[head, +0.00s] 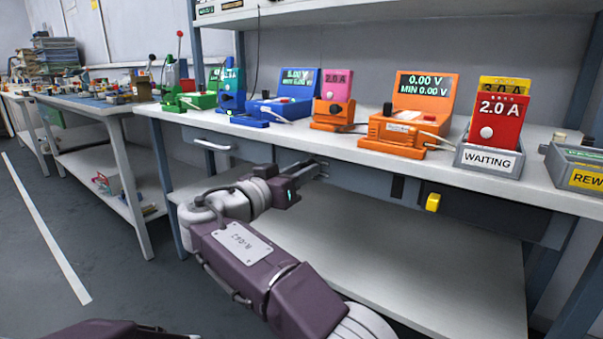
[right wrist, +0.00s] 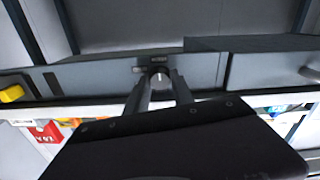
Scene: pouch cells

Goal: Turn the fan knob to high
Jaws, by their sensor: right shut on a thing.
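The fan knob (right wrist: 159,80) shows in the right wrist view as a small round grey knob with a light mark, on the dark panel under the bench top. A small label plate (right wrist: 157,61) is beside it, too small to read. My right gripper (right wrist: 160,88) has its two fingers on either side of the knob and is shut on it. In the head view my right gripper (head: 318,169) reaches the panel just below the bench edge, and the knob cannot be made out there.
The white bench top (head: 300,138) overhangs the panel and carries several coloured testers and a grey bin marked WAITING (head: 489,160). A yellow switch-like part (head: 433,202) sits on the panel to the right. The lower shelf (head: 430,270) is bare.

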